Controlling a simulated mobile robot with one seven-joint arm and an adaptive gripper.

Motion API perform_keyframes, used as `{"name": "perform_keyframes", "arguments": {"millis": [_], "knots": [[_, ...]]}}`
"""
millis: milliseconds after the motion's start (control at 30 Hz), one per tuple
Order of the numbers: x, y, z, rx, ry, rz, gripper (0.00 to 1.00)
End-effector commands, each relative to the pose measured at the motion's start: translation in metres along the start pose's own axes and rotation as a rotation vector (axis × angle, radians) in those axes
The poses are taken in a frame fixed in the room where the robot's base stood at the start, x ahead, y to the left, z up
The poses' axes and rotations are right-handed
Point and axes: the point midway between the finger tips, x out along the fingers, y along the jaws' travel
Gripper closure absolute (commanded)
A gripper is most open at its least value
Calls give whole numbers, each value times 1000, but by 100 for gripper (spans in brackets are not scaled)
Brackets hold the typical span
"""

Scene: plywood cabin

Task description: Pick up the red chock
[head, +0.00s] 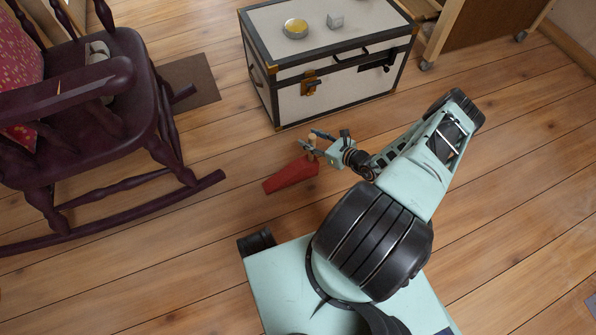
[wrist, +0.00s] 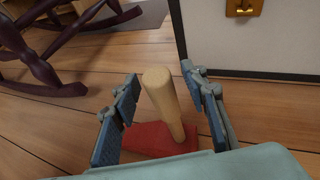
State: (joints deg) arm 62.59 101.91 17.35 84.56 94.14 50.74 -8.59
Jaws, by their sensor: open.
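The red chock (head: 290,175), a wedge shape, lies on the plank floor between the rocking chair and the chest. In the wrist view its red body (wrist: 148,139) lies low in the picture, and a pale wooden handle (wrist: 163,100) rises from it. My gripper (head: 312,143) is at the chock's thicker end. In the wrist view the gripper (wrist: 160,78) is open, one blue-grey finger on each side of the handle. The gripper's body hides the chock's near edge.
A white chest (head: 325,85) with dark edging stands just behind my gripper, with a tin (head: 296,28) and a grey block (head: 335,20) on top. A dark rocking chair (head: 100,115) stands left, its runner near the chock. Floor at the right is clear.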

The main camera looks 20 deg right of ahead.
Motion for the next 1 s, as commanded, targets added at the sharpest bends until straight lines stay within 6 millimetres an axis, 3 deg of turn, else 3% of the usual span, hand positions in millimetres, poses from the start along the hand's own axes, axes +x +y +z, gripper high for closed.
{"name": "perform_keyframes", "arguments": {"millis": [67,400,1000], "knots": [[0,0,0,0,0,0,62],[-1,0,0,0,0,0,99],[-1,0,2,0,-3,0,100]]}}
